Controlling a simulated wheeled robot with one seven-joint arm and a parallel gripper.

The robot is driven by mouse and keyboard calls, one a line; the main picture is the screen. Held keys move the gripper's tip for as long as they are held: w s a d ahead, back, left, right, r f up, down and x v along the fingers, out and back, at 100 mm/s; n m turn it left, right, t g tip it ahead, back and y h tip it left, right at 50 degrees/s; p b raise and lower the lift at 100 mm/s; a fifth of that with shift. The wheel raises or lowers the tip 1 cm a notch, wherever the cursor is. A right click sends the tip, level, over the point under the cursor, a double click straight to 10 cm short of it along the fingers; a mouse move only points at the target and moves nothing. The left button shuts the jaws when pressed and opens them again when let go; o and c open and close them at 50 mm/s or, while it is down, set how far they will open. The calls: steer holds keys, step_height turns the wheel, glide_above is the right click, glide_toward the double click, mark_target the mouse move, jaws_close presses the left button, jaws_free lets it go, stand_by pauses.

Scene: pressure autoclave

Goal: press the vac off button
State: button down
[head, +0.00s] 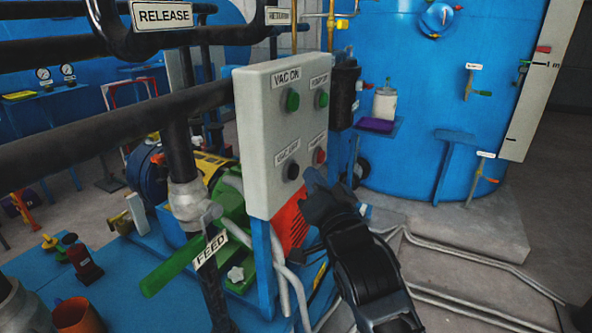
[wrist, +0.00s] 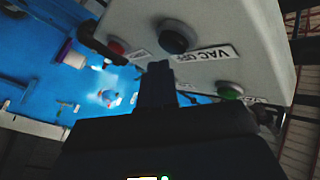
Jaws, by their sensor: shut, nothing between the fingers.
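The vac off button is a round black knob (head: 293,172) at the lower left of the pale control panel (head: 262,140). In the wrist view the black knob (wrist: 175,37) sits beside its "VAC OFF" label (wrist: 204,55). My gripper (head: 311,176) is shut and empty, in front of the panel's lower part, just right of the knob in the head view. In the wrist view the closed fingertips (wrist: 158,66) point toward the panel, slightly below and left of the knob. A gap shows between them in the picture; the depth is hard to tell.
A red button (head: 320,156) is close to my gripper, right of the black knob. Green buttons, one labelled "VAC ON" (head: 292,100), are above. A thick dark pipe (head: 110,125) runs left of the panel. A blue tank (head: 430,100) stands behind.

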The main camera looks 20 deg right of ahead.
steer(key=s+d+p, duration=0.3)
steer(key=p, duration=0.1)
steer(key=shift+s+d, duration=0.3)
stand_by(0.3)
steer(key=shift+f, duration=0.1)
stand_by(0.4)
steer(key=s+f+n+g, duration=0.15)
steer(key=s+f, duration=0.35)
steer(key=s, duration=0.6)
steer(key=s+f+n+g, duration=0.15)
steer(key=s+f, duration=0.45)
steer(key=s, duration=0.6)
steer(key=s+r+n+g, duration=0.1)
steer(key=s+r+n, duration=0.1)
steer(key=s, duration=0.9)
steer(key=s+r+n, duration=0.2)
steer(key=s, duration=0.9)
steer(key=shift+s+a+r+g, duration=0.25)
steer(key=shift+a+r+g, duration=0.1)
steer(key=shift+a+g, duration=0.05)
